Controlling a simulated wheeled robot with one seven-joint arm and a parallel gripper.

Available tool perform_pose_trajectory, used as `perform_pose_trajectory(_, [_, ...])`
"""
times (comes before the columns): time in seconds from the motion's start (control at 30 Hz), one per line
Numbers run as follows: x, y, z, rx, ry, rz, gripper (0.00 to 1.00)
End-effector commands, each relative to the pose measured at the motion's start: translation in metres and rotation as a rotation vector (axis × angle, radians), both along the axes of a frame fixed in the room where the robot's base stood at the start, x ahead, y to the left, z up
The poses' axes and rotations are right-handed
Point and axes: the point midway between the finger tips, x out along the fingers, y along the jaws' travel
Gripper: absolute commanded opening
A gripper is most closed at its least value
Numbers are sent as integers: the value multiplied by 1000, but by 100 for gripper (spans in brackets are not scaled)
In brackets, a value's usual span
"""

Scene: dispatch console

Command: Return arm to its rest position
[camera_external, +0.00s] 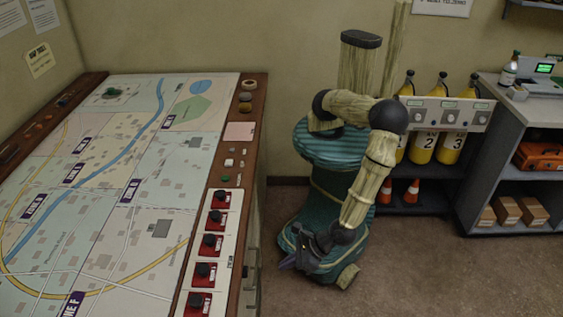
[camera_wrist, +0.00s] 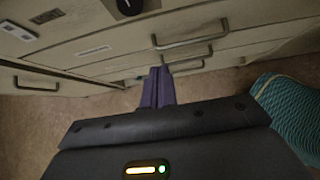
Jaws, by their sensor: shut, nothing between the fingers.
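My gripper (camera_external: 288,264) hangs low in the external view, between the map table (camera_external: 257,150) and my green base. My arm is bent, with its elbow high and its forearm pointing down. In the wrist view my gripper (camera_wrist: 158,72) is shut, its two purple-grey fingers together and empty. Ahead of the fingers are pale drawer fronts (camera_wrist: 110,48) with metal handles, and the brown floor lies below them. I cannot tell whether the fingertips touch the drawers.
Red-based black knobs (camera_external: 213,219) line the table's right edge. Behind me are yellow cylinders (camera_external: 423,145) and orange cones (camera_external: 412,190). A grey shelf unit (camera_external: 478,165) stands at the right. The floor (camera_external: 430,275) at front right is clear.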

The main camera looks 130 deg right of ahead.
Motion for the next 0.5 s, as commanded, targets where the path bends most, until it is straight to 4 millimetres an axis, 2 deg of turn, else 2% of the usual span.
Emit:
perform_pose_trajectory(0.17, [0, -11, 10, 40, -2, -62, 0])
perform_pose_trajectory(0.27, [-1, -31, 27, 118, -4, -186, 0])
perform_pose_trajectory(0.5, [-19, -96, 89, 394, -40, -644, 0])
